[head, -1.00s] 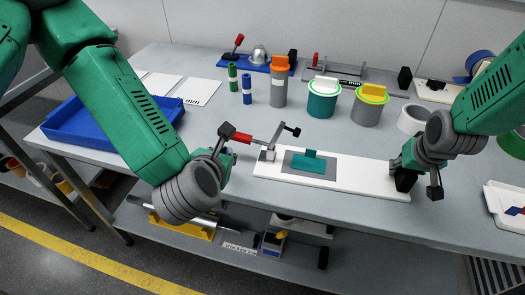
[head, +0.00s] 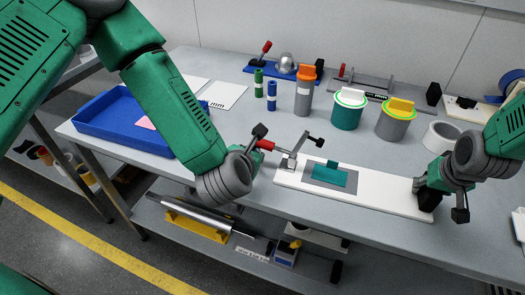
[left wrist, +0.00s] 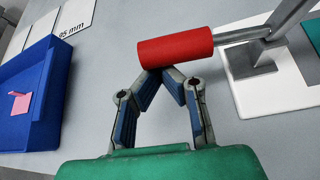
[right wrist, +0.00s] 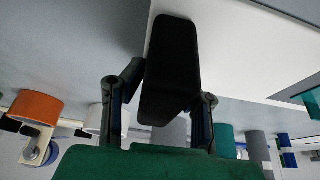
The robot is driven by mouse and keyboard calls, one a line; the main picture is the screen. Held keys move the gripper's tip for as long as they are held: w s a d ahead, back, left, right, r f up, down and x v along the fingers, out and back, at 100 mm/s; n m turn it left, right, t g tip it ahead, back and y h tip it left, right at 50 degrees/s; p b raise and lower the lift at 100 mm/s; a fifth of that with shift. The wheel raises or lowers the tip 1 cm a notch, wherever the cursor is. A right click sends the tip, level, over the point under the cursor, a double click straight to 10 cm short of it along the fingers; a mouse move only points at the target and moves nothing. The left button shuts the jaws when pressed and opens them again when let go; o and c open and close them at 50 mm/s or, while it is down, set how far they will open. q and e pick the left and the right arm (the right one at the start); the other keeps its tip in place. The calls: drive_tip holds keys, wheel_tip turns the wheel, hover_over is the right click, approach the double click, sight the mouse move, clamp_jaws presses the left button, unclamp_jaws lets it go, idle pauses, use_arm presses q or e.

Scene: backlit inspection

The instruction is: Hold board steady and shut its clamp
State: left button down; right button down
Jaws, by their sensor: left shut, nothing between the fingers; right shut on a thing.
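The white board (head: 385,202) lies flat near the table's front edge, with a grey pad and a teal piece (head: 330,176) on it. The clamp (head: 300,150) stands at the board's left end, its arm raised off the teal piece. Its red handle (head: 266,145) points left; it also shows in the left wrist view (left wrist: 175,47). My left gripper (left wrist: 167,76) is shut and empty, its fingertips at the handle's near side; contact is unclear. My right gripper (head: 436,190) is shut on the black block (right wrist: 172,65) at the board's right end.
A blue tray (head: 100,143) sits at the table's left. Behind the board stand a teal canister (head: 347,112), a grey canister with a yellow top (head: 394,122), an orange-topped cylinder (head: 303,97) and a white ring (head: 441,137). The table between tray and clamp is mostly clear.

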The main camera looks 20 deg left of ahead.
use_arm(q)
drive_tip(key=shift+r+y, duration=0.3)
drive_tip(key=shift+r, duration=0.05)
use_arm(e)
drive_tip(key=shift+s+f, duration=0.2)
drive_tip(key=shift+s, duration=0.05)
use_arm(q)
drive_tip(key=shift+d+r+m+y, duration=0.15)
drive_tip(key=shift+r+m+y, duration=0.25)
drive_tip(key=shift+r+m, duration=0.2)
drive_tip(key=shift+d+r+m+y, duration=0.15)
drive_tip(key=shift+r+m+y, duration=0.25)
drive_tip(key=shift+r+m, duration=0.15)
drive_tip(key=shift+d+r+m+y, duration=0.3)
drive_tip(key=shift+r+m+y, duration=0.2)
drive_tip(key=shift+r, duration=0.25)
drive_tip(key=d+r, duration=0.4)
drive_tip(key=d, duration=0.1)
drive_tip(key=shift+w+r, duration=0.15)
drive_tip(key=shift+r, duration=0.25)
drive_tip(key=shift+d+t, duration=0.15)
drive_tip(key=shift+t, duration=0.15)
use_arm(e)
drive_tip(key=shift+a, duration=0.15)
use_arm(q)
drive_tip(key=shift+d, duration=0.1)
